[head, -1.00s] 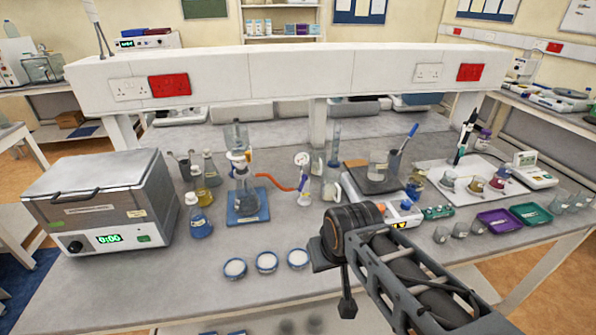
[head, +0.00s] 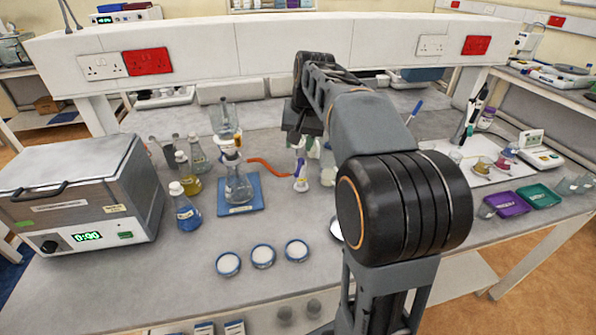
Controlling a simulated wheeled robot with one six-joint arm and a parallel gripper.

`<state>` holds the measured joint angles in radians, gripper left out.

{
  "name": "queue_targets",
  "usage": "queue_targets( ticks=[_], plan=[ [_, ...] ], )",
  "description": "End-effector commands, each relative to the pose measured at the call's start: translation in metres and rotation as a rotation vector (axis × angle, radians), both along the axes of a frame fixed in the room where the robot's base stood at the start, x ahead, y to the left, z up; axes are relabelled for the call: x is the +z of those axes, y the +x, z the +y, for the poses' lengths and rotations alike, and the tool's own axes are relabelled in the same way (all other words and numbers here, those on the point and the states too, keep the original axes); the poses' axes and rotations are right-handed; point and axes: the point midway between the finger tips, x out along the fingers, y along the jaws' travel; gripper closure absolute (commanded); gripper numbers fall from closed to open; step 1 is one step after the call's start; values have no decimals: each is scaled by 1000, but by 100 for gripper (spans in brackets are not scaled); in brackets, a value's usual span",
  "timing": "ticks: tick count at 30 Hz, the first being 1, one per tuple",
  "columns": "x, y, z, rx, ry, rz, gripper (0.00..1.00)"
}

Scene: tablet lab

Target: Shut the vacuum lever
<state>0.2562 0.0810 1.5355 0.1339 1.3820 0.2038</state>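The vacuum fitting (head: 300,181) is a small white post on the bench, joined by an orange hose (head: 267,168) to a filter flask (head: 238,186) on a blue base. The post shows small blue and yellow parts; which of them is the lever is too small to tell. My gripper (head: 295,135) hangs at the far end of my arm, just above the fitting and covering its upper part. Its fingers are dark and small, so I cannot tell whether they are open or shut, or whether they touch the fitting.
Reagent bottles (head: 187,212) stand left of the flask, beside a metal water bath (head: 80,190). Three white-filled dishes (head: 263,256) lie in front. Purple (head: 507,203) and green (head: 538,195) trays lie right. My arm hides the bench's right middle.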

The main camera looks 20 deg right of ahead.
Motion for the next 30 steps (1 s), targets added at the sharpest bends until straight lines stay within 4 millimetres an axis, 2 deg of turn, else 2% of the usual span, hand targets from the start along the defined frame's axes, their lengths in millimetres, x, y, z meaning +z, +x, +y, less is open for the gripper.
queue_targets(
  ticks=[1, 4, 12, 17, 30],
  plan=[
    [-4, 14, -11, -32, 18, 16, 61],
    [-4, 31, -28, -81, 47, 41, 61],
    [-11, 52, -51, -145, 86, 76, 61],
    [-30, 56, -50, -150, 92, 80, 61],
    [-109, 65, -36, -147, 90, 79, 61]
  ],
)
